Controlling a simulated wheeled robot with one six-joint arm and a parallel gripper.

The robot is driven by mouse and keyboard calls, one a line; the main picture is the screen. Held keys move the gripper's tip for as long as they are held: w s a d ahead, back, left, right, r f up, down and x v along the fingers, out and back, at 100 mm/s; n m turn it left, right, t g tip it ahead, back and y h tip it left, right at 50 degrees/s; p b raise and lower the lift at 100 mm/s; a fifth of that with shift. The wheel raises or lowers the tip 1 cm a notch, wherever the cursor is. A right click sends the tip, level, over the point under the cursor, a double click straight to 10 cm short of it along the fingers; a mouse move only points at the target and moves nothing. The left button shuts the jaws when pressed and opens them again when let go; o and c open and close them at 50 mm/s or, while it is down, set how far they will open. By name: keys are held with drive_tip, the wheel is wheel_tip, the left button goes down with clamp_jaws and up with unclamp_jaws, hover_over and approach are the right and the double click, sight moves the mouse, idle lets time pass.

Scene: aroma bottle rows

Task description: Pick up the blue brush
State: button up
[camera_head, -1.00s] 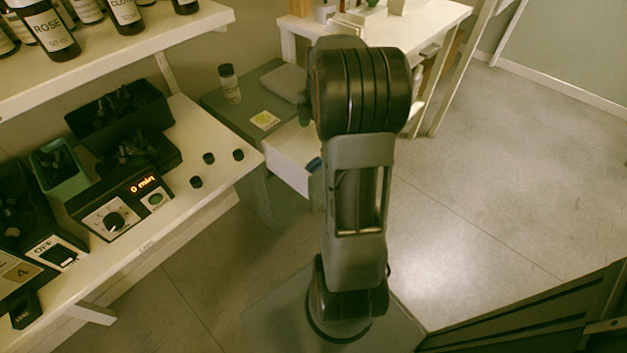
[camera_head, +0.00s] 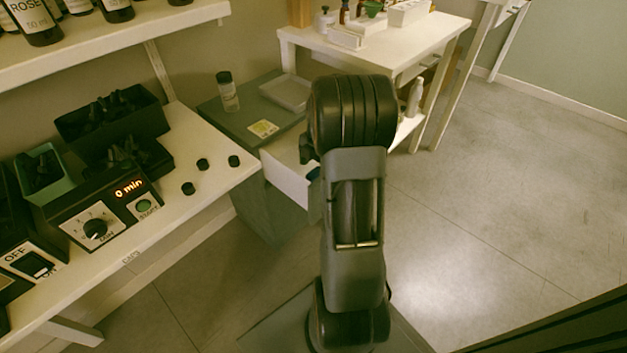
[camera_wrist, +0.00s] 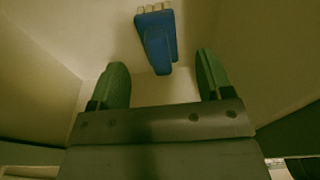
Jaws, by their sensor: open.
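The blue brush (camera_wrist: 155,40) shows in the wrist view, lying inside the open drawer, with pale bristles at its far end and its blue handle toward me. My gripper (camera_wrist: 160,80) is open, with its two green fingertips apart. The handle's near end points at the gap between them, and nothing is between the fingers. In the head view, the drawer (camera_head: 287,178) is pulled out of the grey cabinet. A small bit of blue shows at its right end, mostly hidden behind my arm. My gripper is hidden there too.
The grey cabinet (camera_head: 245,120) carries a small bottle (camera_head: 228,92), a yellow note (camera_head: 263,129) and a shallow tray (camera_head: 289,92). A white shelf with a timer box (camera_head: 107,212) and black caps stands at left. A white table (camera_head: 385,45) stands behind. Floor at right is clear.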

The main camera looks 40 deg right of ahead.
sight(314, 171)
drive_tip(key=f, duration=0.1)
drive_tip(key=f+b, duration=0.1)
drive_tip(key=f, duration=0.2)
drive_tip(key=shift+a+b, duration=0.25)
drive_tip(key=shift+b, duration=0.15)
drive_tip(key=c, duration=1)
